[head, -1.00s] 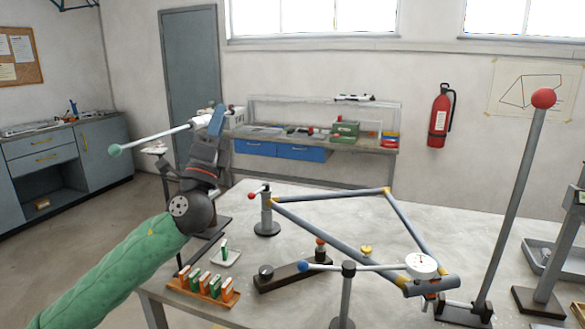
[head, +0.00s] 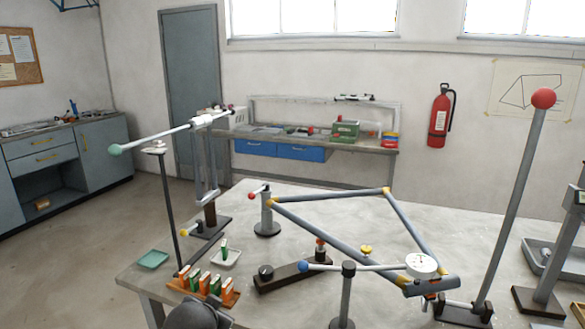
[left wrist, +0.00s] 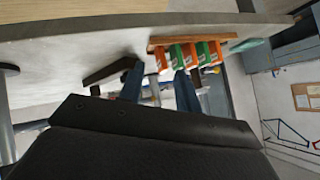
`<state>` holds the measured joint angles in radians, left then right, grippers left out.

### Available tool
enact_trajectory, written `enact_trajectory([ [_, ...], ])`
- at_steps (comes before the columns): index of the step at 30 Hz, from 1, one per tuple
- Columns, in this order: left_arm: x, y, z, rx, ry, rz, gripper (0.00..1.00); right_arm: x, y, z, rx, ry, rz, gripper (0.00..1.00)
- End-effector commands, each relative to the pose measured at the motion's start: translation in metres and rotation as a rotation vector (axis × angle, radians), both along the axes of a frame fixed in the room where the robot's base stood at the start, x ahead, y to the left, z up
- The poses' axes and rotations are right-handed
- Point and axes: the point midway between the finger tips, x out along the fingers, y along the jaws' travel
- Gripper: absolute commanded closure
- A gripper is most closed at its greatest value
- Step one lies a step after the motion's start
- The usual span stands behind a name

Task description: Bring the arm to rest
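A dark rounded part of my left arm (head: 195,314) shows at the bottom edge in the head view, in front of the rack of orange and green pieces (head: 212,294). The gripper itself is outside the head view. In the left wrist view, the two blue fingers of my left gripper (left wrist: 158,92) stand apart with nothing between them. The rack (left wrist: 158,42) shows beyond the fingers, apart from them, on the table edge. My right arm and gripper are in no view.
A tall stand with a green-tipped rod (head: 165,136) rises at the left.

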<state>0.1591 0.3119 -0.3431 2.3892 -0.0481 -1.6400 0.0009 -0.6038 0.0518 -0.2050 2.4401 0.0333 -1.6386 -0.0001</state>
Motion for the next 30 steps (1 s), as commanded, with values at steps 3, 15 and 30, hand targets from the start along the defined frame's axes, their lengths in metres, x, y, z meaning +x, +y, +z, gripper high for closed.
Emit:
enact_trajectory([
  [3,-0.029,-0.010,-0.036,-0.071,0.083,-0.014,0.66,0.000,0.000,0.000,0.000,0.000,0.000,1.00],
  [15,-0.126,-0.021,-0.134,-0.219,0.313,0.036,0.66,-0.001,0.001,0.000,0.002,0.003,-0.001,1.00],
  [30,-0.275,-0.037,-0.241,-0.310,0.624,0.128,0.66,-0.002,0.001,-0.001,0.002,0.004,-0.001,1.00],
])
